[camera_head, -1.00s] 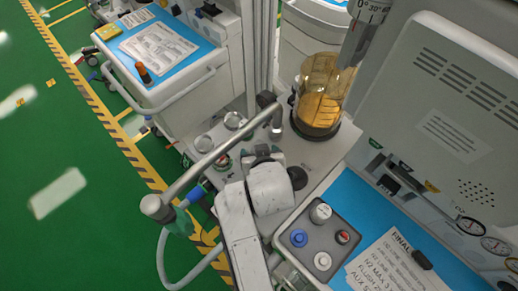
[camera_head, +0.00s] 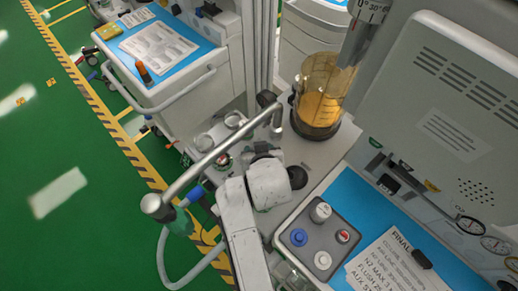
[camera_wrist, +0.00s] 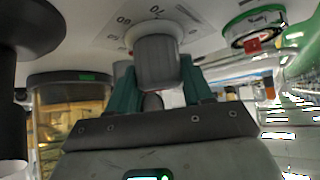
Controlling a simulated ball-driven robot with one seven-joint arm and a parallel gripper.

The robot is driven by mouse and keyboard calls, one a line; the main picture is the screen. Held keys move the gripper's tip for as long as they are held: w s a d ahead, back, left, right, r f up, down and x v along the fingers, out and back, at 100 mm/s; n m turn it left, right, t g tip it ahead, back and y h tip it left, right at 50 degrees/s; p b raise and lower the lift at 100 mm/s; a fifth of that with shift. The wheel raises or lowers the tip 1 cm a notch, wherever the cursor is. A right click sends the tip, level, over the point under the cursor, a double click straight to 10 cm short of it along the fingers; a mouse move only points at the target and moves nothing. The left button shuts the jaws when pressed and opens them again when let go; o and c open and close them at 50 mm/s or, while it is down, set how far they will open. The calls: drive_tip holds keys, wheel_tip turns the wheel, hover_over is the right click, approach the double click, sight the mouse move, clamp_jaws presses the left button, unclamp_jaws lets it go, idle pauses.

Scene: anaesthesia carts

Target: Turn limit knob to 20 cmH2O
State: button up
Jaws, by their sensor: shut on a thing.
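The limit knob (camera_wrist: 157,58) is a grey ribbed cylinder in the wrist view. The knob's pointer and exact setting cannot be read. In the head view my white arm reaches down to the machine's top and hides the knob and the fingertips.
A clear bellows cylinder with amber inside (camera_head: 320,105) stands close to my arm. A metal bar (camera_head: 210,160) crosses over the work area. A grey panel with several knobs (camera_head: 299,237) and a clipped checklist (camera_head: 385,268) lie in front. A round gauge (camera_wrist: 254,30) sits right of the knob.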

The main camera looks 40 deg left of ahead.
drive_tip(key=shift+c, duration=1)
drive_tip(key=shift+r, duration=0.1)
drive_tip(key=n+g+p, duration=0.1)
drive_tip(key=n+g+y+p, duration=0.1)
drive_tip(key=shift+w+d+r+n, duration=0.1)
drive_tip(key=shift+w+n, duration=0.05)
drive_tip(key=shift+n, duration=0.25)
drive_tip(key=n+g, duration=0.1)
drive_tip(key=n+g+y, duration=0.1)
drive_tip(key=n, duration=0.1)
drive_tip(key=shift+f+n+g, duration=0.2)
drive_tip(key=shift+n+g, duration=0.1)
drive_tip(key=n+g+b, duration=0.4)
drive_tip(key=n, duration=0.1)
drive_tip(key=shift+f, duration=0.15)
drive_tip(key=n+g+b, duration=0.1)
drive_tip(key=n+b, duration=0.1)
drive_tip(key=n+g+h+b, duration=0.1)
drive_tip(key=n, duration=0.1)
drive_tip(key=shift+g+h+b, duration=0.3)
drive_tip(key=shift+g+b, duration=0.05)
drive_tip(key=shift+g, duration=0.05)
drive_tip(key=shift+n, duration=0.3)
